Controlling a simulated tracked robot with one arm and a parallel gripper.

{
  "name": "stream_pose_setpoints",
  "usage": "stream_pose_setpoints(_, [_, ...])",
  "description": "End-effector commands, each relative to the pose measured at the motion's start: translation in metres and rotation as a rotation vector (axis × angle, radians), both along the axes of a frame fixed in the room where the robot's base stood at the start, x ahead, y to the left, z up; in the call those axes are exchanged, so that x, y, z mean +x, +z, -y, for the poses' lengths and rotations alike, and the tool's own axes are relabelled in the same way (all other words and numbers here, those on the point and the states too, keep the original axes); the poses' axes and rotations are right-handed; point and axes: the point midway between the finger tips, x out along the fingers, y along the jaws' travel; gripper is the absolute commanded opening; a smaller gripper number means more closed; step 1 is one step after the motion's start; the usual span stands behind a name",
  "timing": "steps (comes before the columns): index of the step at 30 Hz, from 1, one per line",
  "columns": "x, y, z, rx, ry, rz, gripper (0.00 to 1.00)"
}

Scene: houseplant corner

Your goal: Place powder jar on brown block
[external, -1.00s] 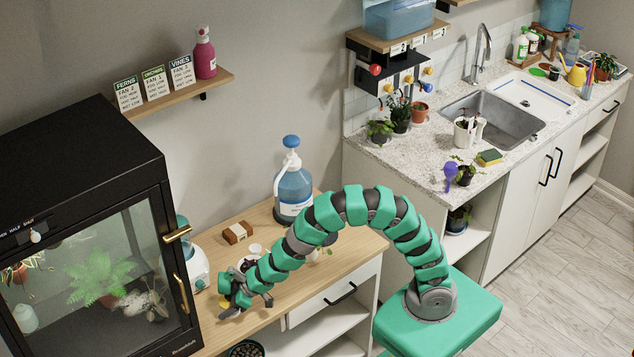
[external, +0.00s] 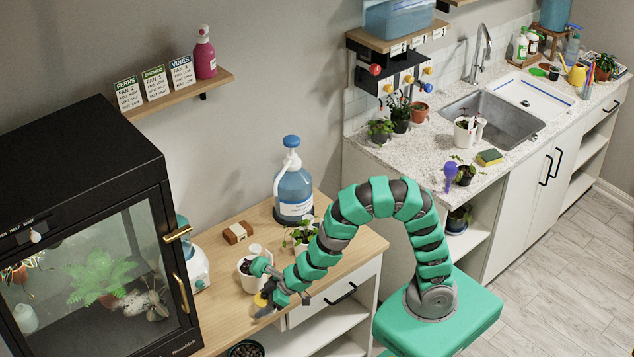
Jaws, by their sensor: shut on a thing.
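My gripper (external: 270,301) is low at the front edge of the wooden counter, its jaws shut on a small yellow jar, which I take to be the powder jar (external: 261,299). Much of the jar is hidden by the fingers. I cannot tell how far it is above the counter. The brown block (external: 238,233) lies on the counter further back and to the left of the gripper, near the wall. Its top looks bare, and a pale mark shows on its side.
A white pot (external: 246,282) stands just behind the gripper. A small plant (external: 300,235) and a blue pump bottle (external: 293,190) are behind and to the right. A white and teal device (external: 194,268) stands by the black glass cabinet (external: 95,235). The counter around the block is mostly clear.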

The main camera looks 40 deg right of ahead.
Motion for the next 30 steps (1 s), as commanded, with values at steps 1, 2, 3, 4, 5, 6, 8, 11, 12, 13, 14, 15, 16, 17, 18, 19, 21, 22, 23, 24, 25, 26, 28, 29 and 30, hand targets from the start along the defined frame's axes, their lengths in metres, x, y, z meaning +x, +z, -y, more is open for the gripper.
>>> stream_pose_setpoints(1, [0.000,0.003,-0.001,0.002,0.000,0.002,0.10])
stream_pose_setpoints(2, [0.000,0.005,-0.001,0.004,0.001,0.002,0.10])
stream_pose_setpoints(3, [0.001,0.009,-0.001,0.006,0.000,0.002,0.10])
stream_pose_setpoints(4, [0.001,0.013,-0.001,0.007,0.000,0.004,0.10])
stream_pose_setpoints(5, [0.001,0.018,-0.002,0.008,0.000,0.004,0.10])
stream_pose_setpoints(6, [0.001,0.024,-0.001,0.007,0.001,0.004,0.10])
stream_pose_setpoints(8, [0.001,0.036,-0.001,0.006,0.001,0.004,0.10])
stream_pose_setpoints(11, [0.001,0.059,-0.001,0.008,-0.001,0.004,0.10])
stream_pose_setpoints(12, [0.001,0.066,-0.002,0.010,-0.001,0.005,0.10])
stream_pose_setpoints(13, [0.001,0.071,-0.002,0.010,0.000,0.004,0.10])
stream_pose_setpoints(14, [0.001,0.076,-0.002,0.009,0.000,0.005,0.10])
stream_pose_setpoints(15, [0.001,0.083,-0.002,0.007,0.001,0.004,0.10])
stream_pose_setpoints(16, [0.001,0.088,-0.001,0.007,0.001,0.004,0.10])
stream_pose_setpoints(17, [0.001,0.091,-0.002,0.007,0.001,0.004,0.10])
stream_pose_setpoints(18, [0.001,0.097,-0.002,0.008,0.001,0.005,0.10])
stream_pose_setpoints(19, [0.001,0.101,-0.001,0.007,0.001,0.004,0.10])
stream_pose_setpoints(21, [0.000,0.110,-0.001,0.004,0.001,0.002,0.10])
stream_pose_setpoints(22, [0.000,0.114,-0.001,0.006,0.000,0.002,0.10])
stream_pose_setpoints(23, [0.000,0.116,-0.001,0.004,0.001,0.002,0.10])
stream_pose_setpoints(24, [0.000,0.119,-0.001,0.004,0.001,0.002,0.10])
stream_pose_setpoints(25, [0.000,0.122,-0.001,0.004,0.001,0.002,0.10])
stream_pose_setpoints(26, [0.000,0.125,-0.001,0.004,0.001,0.002,0.10])
stream_pose_setpoints(28, [0.000,0.131,-0.001,0.002,0.001,0.002,0.10])
stream_pose_setpoints(29, [0.000,0.134,-0.001,0.002,0.001,0.002,0.10])
stream_pose_setpoints(30, [0.001,0.138,-0.001,0.003,0.001,0.002,0.10])
